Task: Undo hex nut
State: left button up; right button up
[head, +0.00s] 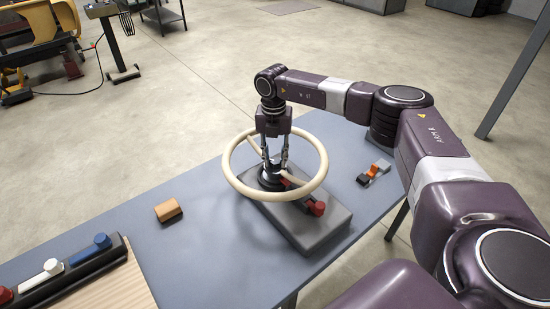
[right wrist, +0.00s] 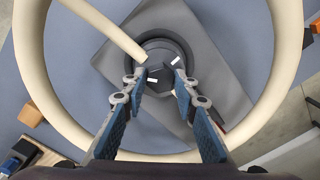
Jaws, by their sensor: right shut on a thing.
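The hex nut (right wrist: 163,76) is dark, with white marks near it, and sits at the hub of a cream handwheel (head: 275,199). The wheel is mounted on a grey block (head: 318,235) on the table, and its rim also shows in the right wrist view (right wrist: 24,60). My right gripper (head: 274,172) reaches down inside the wheel's ring from above. In the right wrist view its two fingertips (right wrist: 162,82) are shut on the nut, one on each side. In the head view the fingers and wheel mostly hide the nut. My left gripper is not in view.
A red-ended part (head: 316,208) sticks out over the grey block. An orange-brown block (head: 168,210) lies left of the wheel. A dark rack with red, white and blue knobs (head: 76,266) is at lower left. A small grey, orange and black piece (head: 374,172) lies to the right.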

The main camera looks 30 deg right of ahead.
aim_at(275, 161)
jog(key=shift+n, duration=0.3)
jog(key=n+b, duration=0.2)
jog(key=n, duration=0.3)
jog(key=shift+n, duration=0.3)
jog(key=n+b, duration=0.2)
jog(key=n, duration=0.2)
jog(key=shift+n, duration=0.7)
jog(key=shift+r, duration=0.1)
jog(key=o, duration=1.2)
jog(key=shift+c, duration=0.2)
notch_tip(275, 161, up, 12)
